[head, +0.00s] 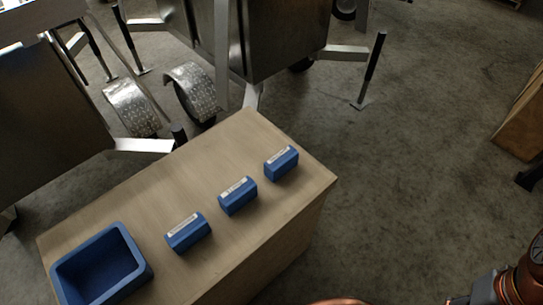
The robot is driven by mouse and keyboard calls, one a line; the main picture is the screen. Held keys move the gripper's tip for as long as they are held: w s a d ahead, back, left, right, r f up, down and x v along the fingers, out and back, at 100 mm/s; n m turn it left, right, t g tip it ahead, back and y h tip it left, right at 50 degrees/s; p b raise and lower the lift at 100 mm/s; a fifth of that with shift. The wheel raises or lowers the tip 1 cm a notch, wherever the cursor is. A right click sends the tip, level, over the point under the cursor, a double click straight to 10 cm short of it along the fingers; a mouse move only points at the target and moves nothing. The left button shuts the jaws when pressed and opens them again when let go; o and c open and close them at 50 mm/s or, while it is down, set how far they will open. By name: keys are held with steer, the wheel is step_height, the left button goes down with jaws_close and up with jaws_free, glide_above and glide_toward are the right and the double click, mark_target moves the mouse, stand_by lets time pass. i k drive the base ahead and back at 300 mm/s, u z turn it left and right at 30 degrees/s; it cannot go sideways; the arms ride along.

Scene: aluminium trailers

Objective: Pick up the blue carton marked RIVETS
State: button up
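Three similar blue cartons with white labels lie in a slanted row on a wooden-topped box: a near one (188,232), a middle one (238,196) and a far one (281,163). They stand apart from each other. The label print is too small to read, so I cannot tell which is marked RIVETS. My gripper's fingers are not in view; only copper-coloured and grey parts of my arm show at the lower right edge, away from the cartons.
An open blue bin (101,266), seemingly empty, stands at the left end of the wooden box (190,165). Metal trailers with wheels (191,91) and a support leg (372,72) stand behind. A wooden block (522,115) is at the right edge. The concrete floor between is clear.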

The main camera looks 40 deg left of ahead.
mark_target(239, 195)
steer(key=i, duration=2.65)
steer(key=u, duration=5.15)
steer(key=i, duration=0.5)
